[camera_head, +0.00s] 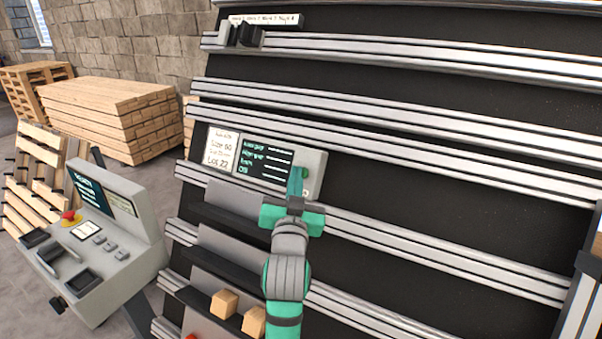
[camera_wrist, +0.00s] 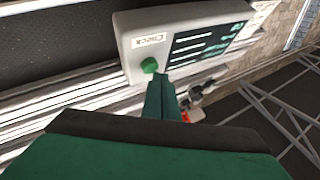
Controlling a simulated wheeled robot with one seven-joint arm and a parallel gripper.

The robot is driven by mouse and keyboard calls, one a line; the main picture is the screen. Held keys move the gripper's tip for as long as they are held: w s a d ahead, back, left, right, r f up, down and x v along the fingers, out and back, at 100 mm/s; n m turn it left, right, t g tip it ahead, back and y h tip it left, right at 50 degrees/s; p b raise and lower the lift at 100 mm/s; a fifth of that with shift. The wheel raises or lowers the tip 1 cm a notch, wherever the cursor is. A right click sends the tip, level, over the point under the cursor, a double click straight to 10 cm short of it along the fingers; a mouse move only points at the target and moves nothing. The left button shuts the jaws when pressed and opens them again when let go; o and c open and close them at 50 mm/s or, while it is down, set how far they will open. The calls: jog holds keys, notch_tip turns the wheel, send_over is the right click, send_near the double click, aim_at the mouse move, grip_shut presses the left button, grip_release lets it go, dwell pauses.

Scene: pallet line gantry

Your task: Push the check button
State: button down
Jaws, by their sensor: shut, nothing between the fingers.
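The check button is a round green button (camera_wrist: 149,65) on a pale grey display box (camera_wrist: 126,32), under a label reading "Check" in the wrist view. In the head view the display box (camera_head: 316,174) is mounted on the gantry rails, and my gripper covers part of its right end. My gripper (camera_head: 297,172) is shut and empty, with its fingertips at the right end of the box. In the wrist view the closed green fingertips (camera_wrist: 160,78) are right beside the button. I cannot tell whether they touch it.
A grey console (camera_head: 130,215) with a red stop button (camera_head: 69,217) stands at the left. Wooden blocks (camera_head: 224,303) sit on a lower shelf. Stacked lumber (camera_head: 105,110) lies at the back left. Metal rails (camera_head: 420,250) cross the black panel.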

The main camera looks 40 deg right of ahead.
jog(key=shift+d, duration=0.15)
jog(key=shift+f, duration=0.15)
jog(key=shift+d+f, duration=0.1)
jog(key=shift+d, duration=0.2)
dwell(0.5)
dwell(0.3)
jog(key=shift+s+a+r, duration=0.25)
jog(key=shift+a+r, duration=0.2)
jog(key=shift+a, duration=0.35)
jog(key=shift+a, duration=0.15)
